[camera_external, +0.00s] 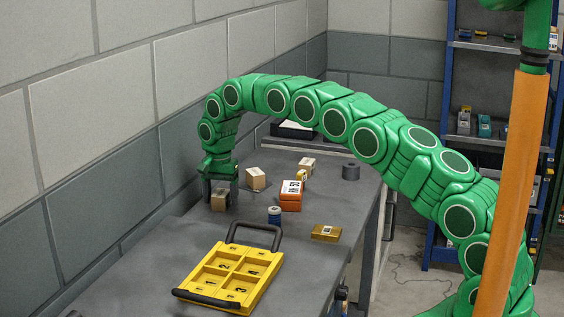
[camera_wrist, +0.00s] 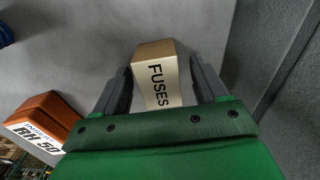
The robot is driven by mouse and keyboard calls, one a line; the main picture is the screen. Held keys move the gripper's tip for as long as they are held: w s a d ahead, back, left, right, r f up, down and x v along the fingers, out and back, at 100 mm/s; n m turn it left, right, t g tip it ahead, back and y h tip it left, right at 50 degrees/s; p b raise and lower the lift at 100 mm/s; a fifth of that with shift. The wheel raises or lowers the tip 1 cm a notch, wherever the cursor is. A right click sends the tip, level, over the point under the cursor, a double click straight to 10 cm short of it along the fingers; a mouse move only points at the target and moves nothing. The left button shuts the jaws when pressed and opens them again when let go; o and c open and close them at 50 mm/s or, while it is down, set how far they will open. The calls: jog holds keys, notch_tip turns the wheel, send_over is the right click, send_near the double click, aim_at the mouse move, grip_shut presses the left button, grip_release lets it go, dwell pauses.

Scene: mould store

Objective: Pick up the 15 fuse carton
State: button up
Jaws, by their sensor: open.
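A small tan carton printed FUSES (camera_wrist: 157,80) lies between the two fingers of my gripper (camera_wrist: 160,68) in the wrist view. No number 15 can be read on the part that shows. In the external view the carton (camera_external: 219,203) stands on the grey bench near the wall, right below my gripper (camera_external: 220,188). My gripper points down with its fingers open, one on each side of the carton. I cannot tell whether either finger touches it.
Other tan cartons (camera_external: 256,179) and an orange box (camera_external: 291,196) stand to the right; the orange box (camera_wrist: 42,125) shows at lower left in the wrist view. A blue spool (camera_external: 274,215), a gold box (camera_external: 326,232) and a yellow tray (camera_external: 257,289) are nearer. The wall is close left.

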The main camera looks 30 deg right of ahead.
aim_at(224, 194)
jog(key=shift+f, duration=0.3)
jog(key=c, duration=1.1)
jog(key=shift+r, duration=1.6)
jog(key=shift+s+d+r, duration=0.2)
jog(key=shift+s+r, duration=0.4)
jog(key=shift+r, duration=0.2)
jog(key=s+d+r, duration=0.4)
jog(key=s+r, duration=0.4)
jog(key=s, duration=0.4)
jog(key=shift+d, duration=0.2)
